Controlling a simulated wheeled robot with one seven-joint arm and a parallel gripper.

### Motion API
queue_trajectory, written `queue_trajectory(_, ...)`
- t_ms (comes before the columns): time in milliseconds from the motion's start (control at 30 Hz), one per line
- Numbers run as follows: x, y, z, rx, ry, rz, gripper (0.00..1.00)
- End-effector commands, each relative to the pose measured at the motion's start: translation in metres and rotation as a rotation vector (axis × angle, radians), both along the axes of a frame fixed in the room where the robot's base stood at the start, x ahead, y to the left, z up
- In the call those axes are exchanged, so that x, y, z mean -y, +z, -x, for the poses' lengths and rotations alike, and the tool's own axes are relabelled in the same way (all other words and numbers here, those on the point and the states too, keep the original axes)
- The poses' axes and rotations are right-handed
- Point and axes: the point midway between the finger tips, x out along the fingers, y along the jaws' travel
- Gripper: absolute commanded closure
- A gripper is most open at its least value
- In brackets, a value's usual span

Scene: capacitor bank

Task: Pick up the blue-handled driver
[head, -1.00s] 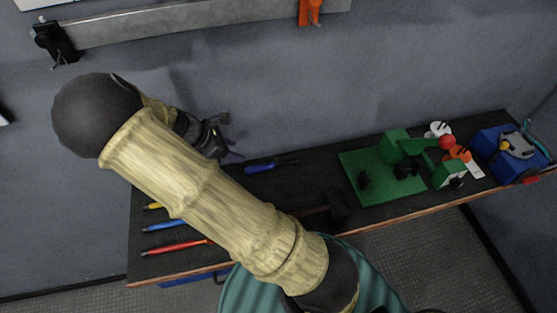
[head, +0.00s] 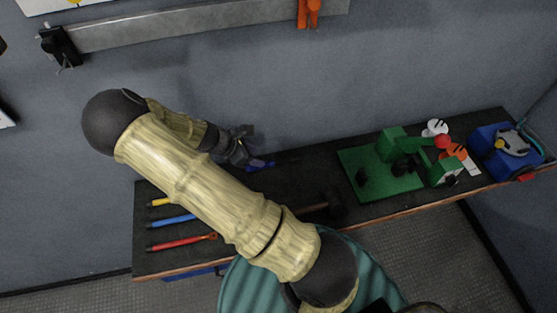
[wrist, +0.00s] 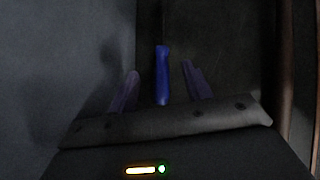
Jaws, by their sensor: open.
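The blue-handled driver (head: 262,166) lies near the back edge of the dark bench, left of the green board. My gripper (head: 250,160) is at the handle's left end in the head view and hides part of it. In the wrist view the blue handle (wrist: 162,78) stands between my two purple fingers (wrist: 160,72), with a gap on each side. The fingers are apart and hold nothing. The driver's shaft is hard to make out against the dark bench.
Yellow, blue and red handled tools (head: 175,222) lie at the bench's left, partly behind my arm. A dark-headed hammer (head: 338,205) lies mid-bench. A green board with a fixture (head: 380,187) and a blue box (head: 500,150) stand right. The grey wall rises close behind.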

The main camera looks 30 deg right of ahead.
Motion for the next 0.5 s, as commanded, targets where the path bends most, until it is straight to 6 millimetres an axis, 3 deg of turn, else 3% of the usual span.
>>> queue_trajectory(200, 0.017, -0.019, 0.002, -0.002, -0.001, 0.001, 0.50)
queue_trajectory(500, 0.018, -0.024, 0.002, 0.000, 0.000, -0.001, 0.50)
